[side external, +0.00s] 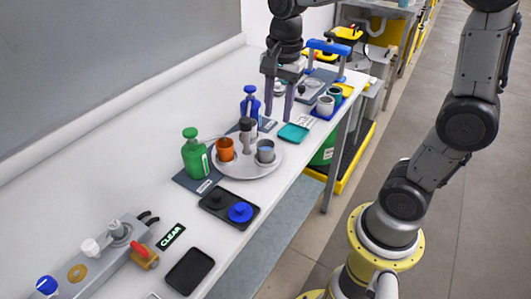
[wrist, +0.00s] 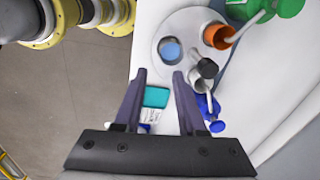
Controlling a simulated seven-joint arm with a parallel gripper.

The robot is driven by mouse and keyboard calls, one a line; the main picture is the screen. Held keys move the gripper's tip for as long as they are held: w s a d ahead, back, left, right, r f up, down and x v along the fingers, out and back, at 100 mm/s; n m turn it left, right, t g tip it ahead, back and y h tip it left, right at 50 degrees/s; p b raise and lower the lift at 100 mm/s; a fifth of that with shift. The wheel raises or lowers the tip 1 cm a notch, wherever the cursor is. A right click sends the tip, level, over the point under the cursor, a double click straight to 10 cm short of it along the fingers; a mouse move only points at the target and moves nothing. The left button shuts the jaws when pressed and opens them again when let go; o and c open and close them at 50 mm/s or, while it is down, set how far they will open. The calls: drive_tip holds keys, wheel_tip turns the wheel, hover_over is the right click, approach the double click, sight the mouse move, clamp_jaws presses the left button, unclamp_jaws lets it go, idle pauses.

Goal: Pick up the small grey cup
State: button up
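A small grey cup (side external: 265,153) with a bluish inside stands upright on the right part of a round light grey tray (side external: 247,172). In the wrist view the cup (wrist: 170,50) shows from above, just beyond my fingertips. My gripper (side external: 279,112) points down above the table, behind the cup and clear of it. Its two fingers are apart with nothing between them, as the wrist view (wrist: 159,76) also shows. Another pale grey cup (side external: 325,106) stands farther back, beside a green-rimmed one, on a blue tray.
The round tray also holds an orange cup (side external: 225,150) and a grey-and-dark upright object (side external: 247,133) close to the grey cup. A green bottle (side external: 195,155) and a blue bottle (side external: 250,103) stand nearby. A teal item (side external: 293,132) lies below my gripper.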

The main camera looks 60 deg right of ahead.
sight(273, 146)
drive_tip(key=f, duration=0.8)
drive_tip(key=w+f, duration=0.1)
drive_tip(key=f, duration=0.3)
clamp_jaws()
idle(1.2)
